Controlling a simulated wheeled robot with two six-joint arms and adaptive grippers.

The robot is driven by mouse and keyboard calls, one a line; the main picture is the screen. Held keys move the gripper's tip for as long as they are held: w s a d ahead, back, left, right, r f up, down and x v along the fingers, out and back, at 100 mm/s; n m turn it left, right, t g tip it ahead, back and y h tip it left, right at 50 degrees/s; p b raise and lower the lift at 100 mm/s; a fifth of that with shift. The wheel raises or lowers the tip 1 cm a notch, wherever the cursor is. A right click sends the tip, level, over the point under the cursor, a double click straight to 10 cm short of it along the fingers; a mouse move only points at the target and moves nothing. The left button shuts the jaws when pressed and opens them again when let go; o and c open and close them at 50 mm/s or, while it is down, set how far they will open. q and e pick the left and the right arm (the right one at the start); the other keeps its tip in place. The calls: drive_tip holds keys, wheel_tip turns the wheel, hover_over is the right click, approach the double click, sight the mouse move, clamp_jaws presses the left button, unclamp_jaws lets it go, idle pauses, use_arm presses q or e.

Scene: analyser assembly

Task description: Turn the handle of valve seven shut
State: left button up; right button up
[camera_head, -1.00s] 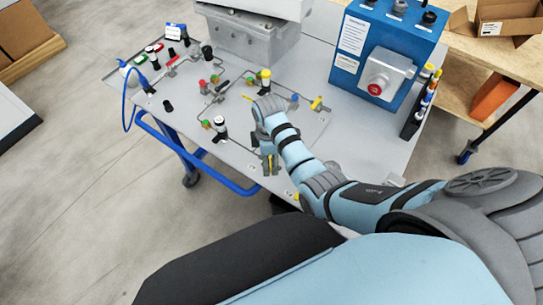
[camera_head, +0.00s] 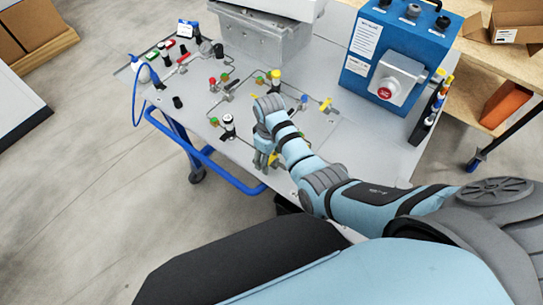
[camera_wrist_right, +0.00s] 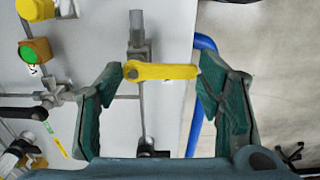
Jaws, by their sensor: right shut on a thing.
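A yellow valve handle (camera_wrist_right: 160,71) lies crosswise on a metal valve stem and pipe in the right wrist view. My right gripper (camera_wrist_right: 162,78) has its two green-padded fingers at the handle's two ends, shut on it. In the head view the same gripper (camera_head: 264,160) points down near the panel's front edge, with a bit of yellow beside its fingers. I cannot read a number for this valve. My left gripper is not in view.
Pipes, knobs and other valves crowd the panel, including another yellow handle (camera_head: 326,104) and a black handle (camera_wrist_right: 25,113) left of my fingers. A blue box with a red button (camera_head: 384,93) stands behind. A blue rail (camera_head: 225,178) runs below the cart's front edge.

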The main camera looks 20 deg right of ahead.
sight(270, 160)
drive_tip(key=shift+w+r, duration=0.25)
drive_tip(key=shift+w, duration=0.05)
drive_tip(key=o, duration=0.9)
drive_tip(key=shift+o, duration=1.2)
drive_tip(key=shift+s+f, duration=0.1)
drive_tip(key=shift+f, duration=0.05)
wheel_tip(270, 160, up, 8)
drive_tip(key=shift+a+f, duration=0.1)
drive_tip(key=shift+f, duration=0.1)
drive_tip(key=shift+f, duration=0.1)
